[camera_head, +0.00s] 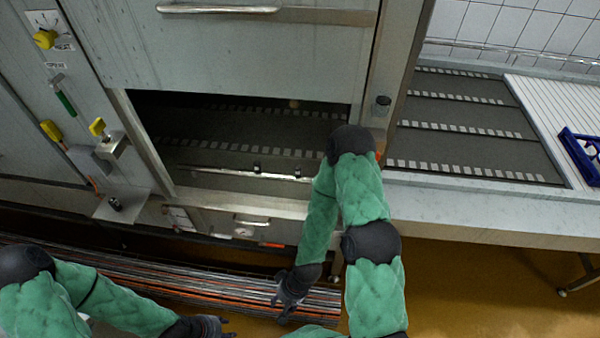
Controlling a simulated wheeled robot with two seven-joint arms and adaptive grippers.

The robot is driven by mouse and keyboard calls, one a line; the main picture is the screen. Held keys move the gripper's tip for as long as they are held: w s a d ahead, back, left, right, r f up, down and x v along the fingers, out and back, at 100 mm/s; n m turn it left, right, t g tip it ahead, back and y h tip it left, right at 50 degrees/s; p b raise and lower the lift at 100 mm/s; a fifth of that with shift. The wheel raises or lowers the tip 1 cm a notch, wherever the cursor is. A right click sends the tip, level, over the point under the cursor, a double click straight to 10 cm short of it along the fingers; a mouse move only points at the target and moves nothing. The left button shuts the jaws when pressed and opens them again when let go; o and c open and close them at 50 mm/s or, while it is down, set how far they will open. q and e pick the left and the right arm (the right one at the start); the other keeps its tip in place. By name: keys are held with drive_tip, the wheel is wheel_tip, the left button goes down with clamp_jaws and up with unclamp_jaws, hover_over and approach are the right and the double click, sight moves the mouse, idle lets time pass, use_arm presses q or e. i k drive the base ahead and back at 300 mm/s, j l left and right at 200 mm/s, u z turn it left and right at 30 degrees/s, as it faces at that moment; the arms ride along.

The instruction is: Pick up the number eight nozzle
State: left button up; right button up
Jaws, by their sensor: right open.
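I cannot make out a number eight on anything in view. A small dark round piece (114,204) sits on a small metal ledge (125,213) at the left of the machine; I cannot tell whether it is a nozzle. My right gripper (284,310) is open and empty, pointing down in front of the machine, above the striped bundle. My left gripper (222,326) is at the bottom edge, partly cut off; its jaws are too dark and small to read. Both grippers are apart from the ledge.
The metal machine (230,50) has a dark opening with a belt. Yellow-handled valves (50,130) stick out at the left. A conveyor (460,120) and blue rack (580,155) lie right. A striped bundle (170,285) runs low along the front.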

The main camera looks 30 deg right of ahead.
sight(112, 201)
drive_tip(key=z, duration=0.5)
drive_tip(key=u, duration=1.5)
drive_tip(key=k+j+z, duration=0.1)
drive_tip(key=z, duration=0.35)
drive_tip(key=k+z, duration=0.2)
drive_tip(key=z, duration=0.3)
drive_tip(key=i, duration=0.35)
drive_tip(key=i+j+z, duration=0.1)
drive_tip(key=j+z, duration=0.25)
drive_tip(key=j, duration=0.15)
drive_tip(key=i+j+z, duration=0.1)
drive_tip(key=j+z, duration=0.25)
drive_tip(key=j, duration=0.15)
